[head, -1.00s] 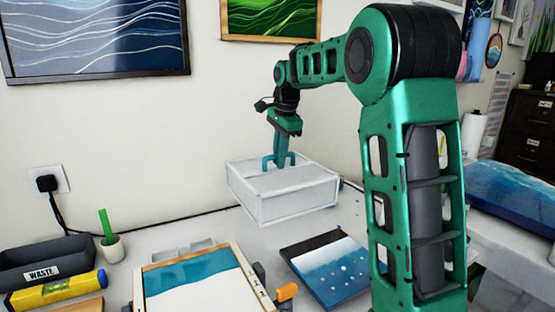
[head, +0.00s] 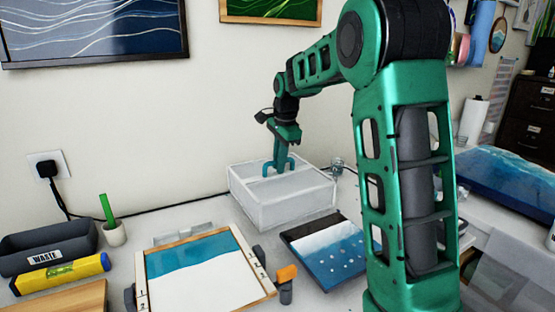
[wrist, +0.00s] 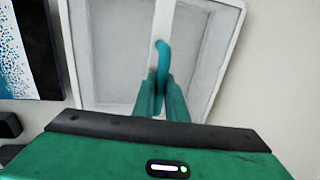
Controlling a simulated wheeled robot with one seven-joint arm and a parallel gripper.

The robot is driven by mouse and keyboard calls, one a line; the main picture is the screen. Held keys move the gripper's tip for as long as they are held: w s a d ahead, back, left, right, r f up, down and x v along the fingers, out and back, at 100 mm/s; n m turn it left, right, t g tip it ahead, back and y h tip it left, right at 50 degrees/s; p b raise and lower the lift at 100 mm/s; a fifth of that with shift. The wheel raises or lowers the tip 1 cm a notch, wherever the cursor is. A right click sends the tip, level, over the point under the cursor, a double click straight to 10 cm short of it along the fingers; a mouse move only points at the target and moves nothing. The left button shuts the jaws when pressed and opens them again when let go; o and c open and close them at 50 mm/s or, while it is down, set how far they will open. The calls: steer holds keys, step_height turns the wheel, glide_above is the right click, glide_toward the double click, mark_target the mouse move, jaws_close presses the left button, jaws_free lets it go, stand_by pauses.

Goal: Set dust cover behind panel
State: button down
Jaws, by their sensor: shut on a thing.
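The dust cover (head: 290,208) is a pale, see-through box with white edges and a teal handle on top. My gripper (head: 279,167) is shut on that handle from above. In the wrist view the gripper (wrist: 163,92) grips the teal handle (wrist: 162,52) over the cover's top (wrist: 110,60). The cover is level, at the back of the table near the wall. I cannot tell whether its underside touches the table. A framed panel (head: 195,285) with teal and white resin lies in front and to the left. A blue and white panel (head: 328,258) lies just in front of the cover.
A waste bin (head: 45,250), a yellow level (head: 62,273) and a green stick in a white cup (head: 114,235) stand at left. An orange-topped object (head: 286,282) stands between the panels. A small jar (head: 337,166) and cable are behind the cover.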

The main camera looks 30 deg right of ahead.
steer(key=shift+f, duration=0.4)
stand_by(0.3)
steer(key=c, duration=1.7)
jaws_free()
steer(key=r, duration=0.3)
steer(key=s+r, duration=0.1)
steer(key=r, duration=0.3)
steer(key=s+r, duration=0.1)
steer(key=r, duration=0.2)
steer(key=shift+r, duration=0.25)
steer(key=shift+s, duration=0.1)
